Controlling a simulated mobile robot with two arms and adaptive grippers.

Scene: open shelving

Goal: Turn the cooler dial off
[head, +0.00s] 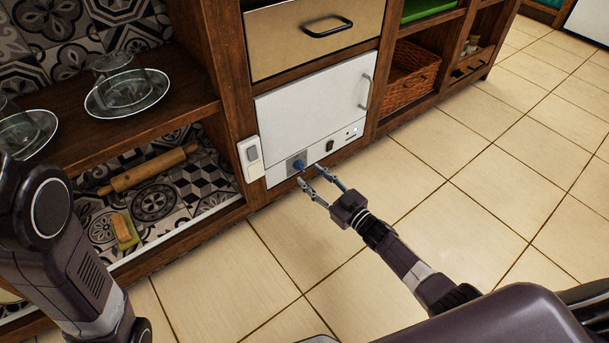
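The cooler (312,112) is a white box with a handle, set in the wooden shelving below a drawer. Its blue dial (298,165) sits on a grey plate at the lower left of its front. My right gripper (310,176) is just in front of the dial, its two fingers apart and nothing seen between them. Whether a fingertip touches the dial I cannot tell. My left arm (60,240) shows at the left edge, but its gripper is out of view.
A white wall switch (251,157) is on the wooden post left of the cooler. Glass dishes (127,93) stand on the left shelf, with a rolling pin (148,169) below. A wicker basket (408,75) is right of the cooler. The tiled floor (460,160) is clear.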

